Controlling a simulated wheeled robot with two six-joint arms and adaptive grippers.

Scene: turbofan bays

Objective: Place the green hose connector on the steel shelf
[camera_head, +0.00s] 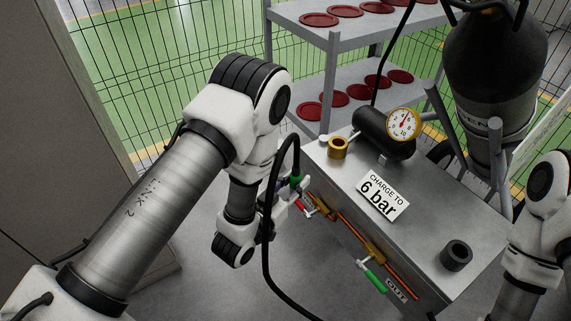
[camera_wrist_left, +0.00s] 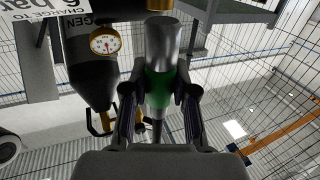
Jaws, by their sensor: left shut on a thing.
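The green hose connector (camera_head: 296,181) is in my left gripper (camera_head: 290,197), beside the near left side of the steel cabinet. In the left wrist view the connector (camera_wrist_left: 157,88) has a green collar and a silver metal end. The left gripper's fingers (camera_wrist_left: 158,98) are shut on the green collar from both sides. A black hose (camera_head: 266,230) loops up and down by the connector. The grey steel shelf (camera_head: 385,25) stands behind the cabinet, with red discs on its two visible levels. My right arm shows at the right edge, its gripper out of view.
The steel cabinet (camera_head: 420,230) carries a brass fitting (camera_head: 338,147), a pressure gauge (camera_head: 404,122), a "6 bar" sign (camera_head: 382,195) and a black ring (camera_head: 456,256). A green-handled valve (camera_head: 373,277) is on its side. A dark gas bottle (camera_head: 490,80) stands at the right.

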